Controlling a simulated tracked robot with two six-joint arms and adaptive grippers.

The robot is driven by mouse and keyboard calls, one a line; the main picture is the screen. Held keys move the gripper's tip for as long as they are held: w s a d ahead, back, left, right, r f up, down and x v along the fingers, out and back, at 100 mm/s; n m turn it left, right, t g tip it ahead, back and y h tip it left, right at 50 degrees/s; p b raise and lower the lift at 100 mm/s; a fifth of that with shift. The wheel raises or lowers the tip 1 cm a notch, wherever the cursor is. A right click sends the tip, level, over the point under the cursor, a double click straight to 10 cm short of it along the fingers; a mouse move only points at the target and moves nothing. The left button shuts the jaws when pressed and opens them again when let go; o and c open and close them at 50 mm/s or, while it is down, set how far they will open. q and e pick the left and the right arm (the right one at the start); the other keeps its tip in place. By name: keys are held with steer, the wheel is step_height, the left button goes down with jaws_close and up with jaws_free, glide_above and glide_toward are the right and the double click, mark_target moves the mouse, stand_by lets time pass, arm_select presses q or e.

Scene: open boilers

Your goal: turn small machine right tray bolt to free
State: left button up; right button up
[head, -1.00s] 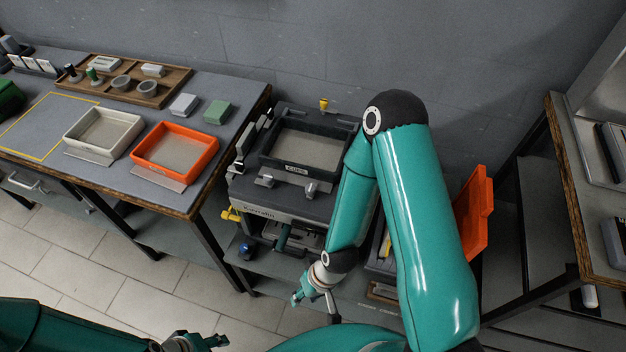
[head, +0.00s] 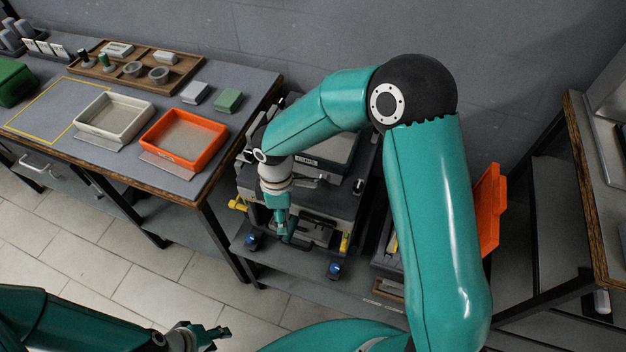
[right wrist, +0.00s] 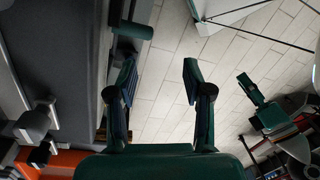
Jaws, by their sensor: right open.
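The small machine (head: 318,205) stands on a low shelf at the centre of the head view, with a black-rimmed tray (head: 345,167) on top. A grey bolt-like knob (head: 322,183) shows at the tray's front right; my right arm hides the front left. My right gripper (head: 284,228) points down before the machine's front, below and left of that knob. It is open and empty in the right wrist view (right wrist: 158,82), where grey knob-like parts (right wrist: 38,122) show at left, apart from the fingers. My left gripper (head: 218,334) is low in the head view; its jaws are unclear.
A table at left holds an orange tray (head: 185,140), a white tray (head: 114,117) and a wooden tray (head: 178,75). An orange panel (head: 487,212) stands right of my arm. The tiled floor in front is open.

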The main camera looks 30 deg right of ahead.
steer(key=w+d+r+n+h, duration=0.2)
steer(key=w+r+n+h, duration=0.15)
steer(key=r, duration=0.65)
steer(key=n+t+h, duration=0.1)
steer(key=n+h, duration=0.1)
glide_toward(318, 177)
steer(key=shift+m, duration=0.25)
steer(key=x, duration=0.9)
steer(key=shift+s, duration=0.3)
